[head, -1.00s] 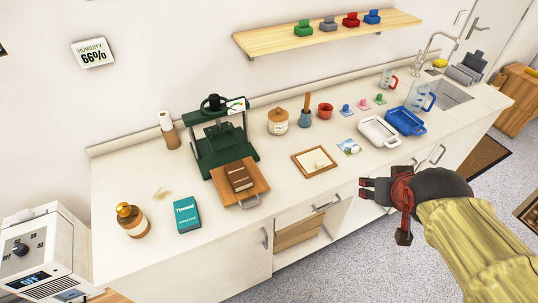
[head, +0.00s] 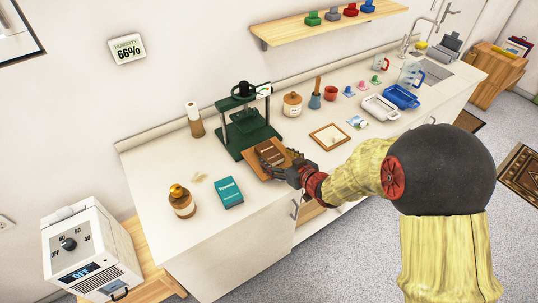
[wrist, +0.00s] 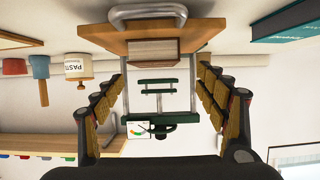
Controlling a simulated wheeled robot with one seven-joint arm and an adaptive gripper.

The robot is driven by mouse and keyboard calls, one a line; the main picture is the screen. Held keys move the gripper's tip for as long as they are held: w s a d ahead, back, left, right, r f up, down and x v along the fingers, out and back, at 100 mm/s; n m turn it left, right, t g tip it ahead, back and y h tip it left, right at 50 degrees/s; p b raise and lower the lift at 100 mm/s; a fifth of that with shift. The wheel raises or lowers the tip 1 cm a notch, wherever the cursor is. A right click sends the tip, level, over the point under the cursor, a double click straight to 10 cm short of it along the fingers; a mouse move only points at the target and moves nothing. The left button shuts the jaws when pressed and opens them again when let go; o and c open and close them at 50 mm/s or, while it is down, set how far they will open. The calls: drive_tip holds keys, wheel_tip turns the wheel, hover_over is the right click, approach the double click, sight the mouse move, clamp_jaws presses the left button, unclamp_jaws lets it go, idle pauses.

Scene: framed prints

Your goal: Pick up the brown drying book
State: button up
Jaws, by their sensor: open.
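The brown book (head: 267,152) lies on the wooden board (head: 254,172) of the green press (head: 247,128). My gripper (head: 284,160) is at the board, partly covering the book in the head view. In the wrist view, which is upside down, the book (wrist: 160,51) shows its pale edge against the board (wrist: 150,40). My open fingers (wrist: 160,95) stand wide apart, one on each side of the view, with nothing held between them. The book is ahead, between their lines; I cannot tell contact from here.
A wood frame (head: 329,137), paste jar (head: 292,104) and trays (head: 380,108) are to the right. The board's metal handle (wrist: 147,13) sticks out in front.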

sight(270, 152)
drive_tip(key=w+f, duration=0.1)
drive_tip(key=w+a+b, duration=0.1)
drive_tip(key=w+f+b, duration=0.1)
drive_tip(key=shift+w+a+f, duration=0.25)
drive_tip(key=shift+a+f, duration=0.05)
drive_tip(key=shift+w+a, duration=0.3)
drive_tip(key=shift+w, duration=0.15)
drive_tip(key=shift+c, duration=1.4)
drive_tip(key=c, duration=1.1)
drive_tip(key=shift+c, duration=0.5)
drive_tip(key=shift+r, duration=0.1)
